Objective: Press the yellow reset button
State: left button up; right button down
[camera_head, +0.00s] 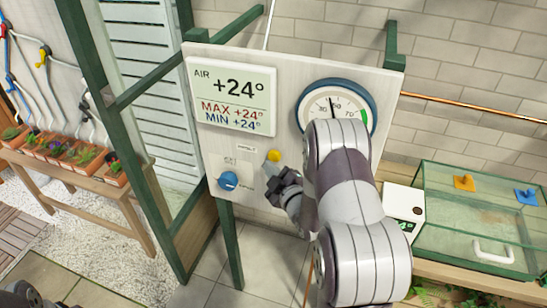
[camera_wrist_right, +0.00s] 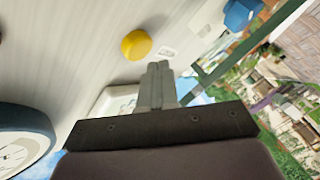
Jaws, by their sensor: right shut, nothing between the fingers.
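The yellow button (camera_head: 274,155) is a small round knob on the pale upright panel (camera_head: 285,100), below the digital display. It also shows in the right wrist view (camera_wrist_right: 136,45), up and left of the fingertips. My right gripper (camera_head: 277,183) is just below the button in the head view. Its fingers (camera_wrist_right: 158,68) are shut with nothing between them, and they appear apart from the button. My left gripper (camera_head: 20,294) shows only in part at the bottom left corner, too cut off to tell its jaws.
A blue knob (camera_head: 228,181) sits left of my right gripper. Above are the display (camera_head: 231,96) and a round dial (camera_head: 336,106), partly hidden by my right arm. A glass tank (camera_head: 480,225) and white box (camera_head: 404,206) stand right. Potted plants line a bench (camera_head: 95,190) at left.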

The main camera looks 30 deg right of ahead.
jog(key=s+a, duration=0.3)
jog(key=shift+a, duration=0.25)
dwell(0.8)
jog(key=s+a+f+m+g, duration=0.1)
jog(key=s+f+m+g, duration=0.7)
jog(key=s+f+g, duration=0.3)
jog(key=s+a+r+g+y+b, duration=0.1)
jog(key=s+a+r+g+b, duration=0.2)
jog(key=s+a+r, duration=0.3)
jog(key=shift+s+a+r+m+g, duration=0.4)
jog(key=shift+a+r+g, duration=0.7)
jog(key=shift+a, duration=0.9)
